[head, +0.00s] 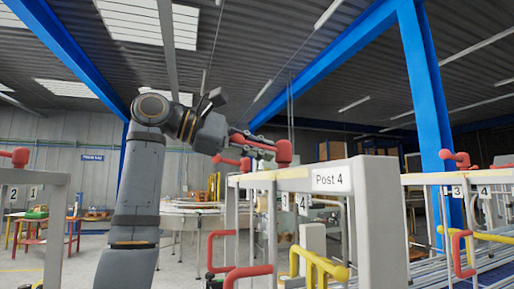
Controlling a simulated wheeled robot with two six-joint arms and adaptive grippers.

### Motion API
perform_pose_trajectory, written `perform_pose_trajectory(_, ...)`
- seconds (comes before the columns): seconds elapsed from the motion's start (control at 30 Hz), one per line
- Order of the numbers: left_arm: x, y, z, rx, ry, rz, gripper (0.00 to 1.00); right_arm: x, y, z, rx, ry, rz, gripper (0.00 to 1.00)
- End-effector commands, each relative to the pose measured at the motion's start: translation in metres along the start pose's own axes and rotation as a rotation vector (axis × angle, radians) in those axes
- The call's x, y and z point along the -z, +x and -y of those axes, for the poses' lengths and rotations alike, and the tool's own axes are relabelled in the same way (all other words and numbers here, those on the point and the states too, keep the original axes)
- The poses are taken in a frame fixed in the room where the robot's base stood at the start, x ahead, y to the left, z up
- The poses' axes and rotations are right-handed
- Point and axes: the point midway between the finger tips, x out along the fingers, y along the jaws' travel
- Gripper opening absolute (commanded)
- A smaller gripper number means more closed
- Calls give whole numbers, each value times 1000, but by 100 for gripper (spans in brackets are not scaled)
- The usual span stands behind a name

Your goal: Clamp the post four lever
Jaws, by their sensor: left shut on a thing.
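The frame labelled Post 4 (372,190) stands at centre right in the head view, pale grey with a white label. A red lever (284,153) stands on top of it, with its arm pointing left. My left gripper (258,143) reaches in from the left at the height of this lever and is shut on it. The fingers partly hide the lever's arm. Another red handle (232,163) shows just below and left of the gripper. My right gripper is not in view.
Red looped handles (222,252) and a yellow handle (318,265) are on the lower part of the frame. Another post with a red lever (460,160) stands to the right. A third red lever (17,157) is at the far left. Blue beams rise behind.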

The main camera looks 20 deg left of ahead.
Motion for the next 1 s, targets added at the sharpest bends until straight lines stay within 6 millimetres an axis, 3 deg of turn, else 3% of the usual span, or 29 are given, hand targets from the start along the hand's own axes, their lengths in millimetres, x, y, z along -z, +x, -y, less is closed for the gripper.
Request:
perform_pose_trajectory(0.47, 0, 0, -1, 2, 2, 4, 0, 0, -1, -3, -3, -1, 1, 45)
perform_pose_trajectory(0.5, 0, 0, -1, 2, 2, 5, 22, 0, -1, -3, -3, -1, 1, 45)
perform_pose_trajectory(0.63, 0, 0, -1, 2, 2, 5, 39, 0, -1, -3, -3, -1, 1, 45)
perform_pose_trajectory(1.0, 0, -6, -1, 2, 2, 6, 39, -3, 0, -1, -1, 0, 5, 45)
